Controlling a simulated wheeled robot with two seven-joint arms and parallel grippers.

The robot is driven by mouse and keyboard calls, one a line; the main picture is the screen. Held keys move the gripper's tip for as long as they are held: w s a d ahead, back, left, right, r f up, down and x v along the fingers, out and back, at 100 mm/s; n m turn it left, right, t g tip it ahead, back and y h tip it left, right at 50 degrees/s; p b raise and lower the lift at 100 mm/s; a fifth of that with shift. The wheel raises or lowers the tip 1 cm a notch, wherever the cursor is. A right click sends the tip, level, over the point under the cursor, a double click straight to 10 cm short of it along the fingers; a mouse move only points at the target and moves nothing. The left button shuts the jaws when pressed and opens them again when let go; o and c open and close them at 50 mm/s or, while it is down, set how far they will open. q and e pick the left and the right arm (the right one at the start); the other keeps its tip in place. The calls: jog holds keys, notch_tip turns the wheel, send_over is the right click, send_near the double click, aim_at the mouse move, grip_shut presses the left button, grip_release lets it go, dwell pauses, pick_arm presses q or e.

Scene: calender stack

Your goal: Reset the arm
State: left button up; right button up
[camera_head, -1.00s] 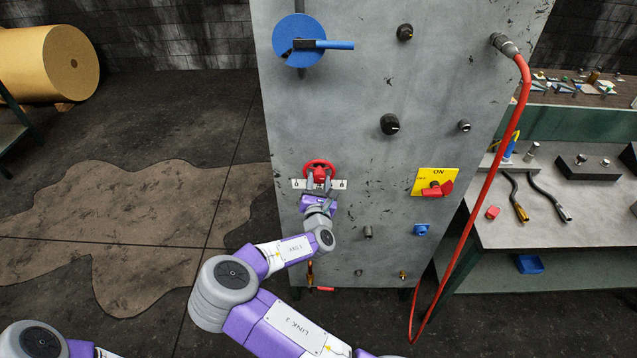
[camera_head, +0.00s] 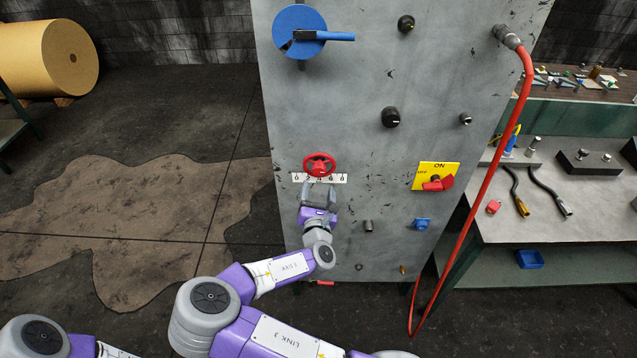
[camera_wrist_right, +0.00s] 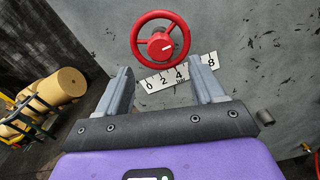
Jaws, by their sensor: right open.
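My right gripper (camera_head: 318,194) is open and empty, just below a red handwheel (camera_head: 319,164) on the grey panel (camera_head: 350,120). In the right wrist view, its two grey fingers (camera_wrist_right: 164,88) stand wide apart, with the red handwheel (camera_wrist_right: 159,46) beyond their tips and clear of them. The wheel's pointer mark aims to the upper right in that view. Part of my left arm shows at the lower left of the head view, but its gripper is not in view.
The panel also carries a blue lever switch (camera_head: 300,32), black knobs (camera_head: 391,117), a yellow plate with a red switch (camera_head: 437,178) and a red hose (camera_head: 490,170) at its right. A workbench (camera_head: 540,215) stands at the right. Open floor lies to the left.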

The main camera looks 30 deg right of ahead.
jog(key=shift+s+a, duration=0.3)
jog(key=shift+s, duration=0.25)
jog(key=s+f+m+g+y+b, duration=0.2)
jog(key=s+f+m+g, duration=0.45)
jog(key=f, duration=0.85)
jog(key=s+f+m+g+y+b, duration=0.2)
jog(key=s+f+m+g, duration=0.2)
jog(key=s+f+m, duration=0.8)
jog(key=s+a+f+m+g+y+b, duration=0.2)
jog(key=a+f+y, duration=0.1)
jog(key=a+f, duration=0.5)
jog(key=s+a+m+g+y, duration=0.1)
jog(key=s+a+m+y, duration=0.1)
jog(key=a, duration=0.4)
jog(key=s+a+r+m+g+y, duration=0.1)
jog(key=a+m+y, duration=0.3)
jog(key=a+m, duration=0.2)
jog(key=shift+s+a+m+y+b, duration=0.3)
jog(key=shift+s+a+m+y, duration=0.1)
jog(key=shift+a, duration=0.25)
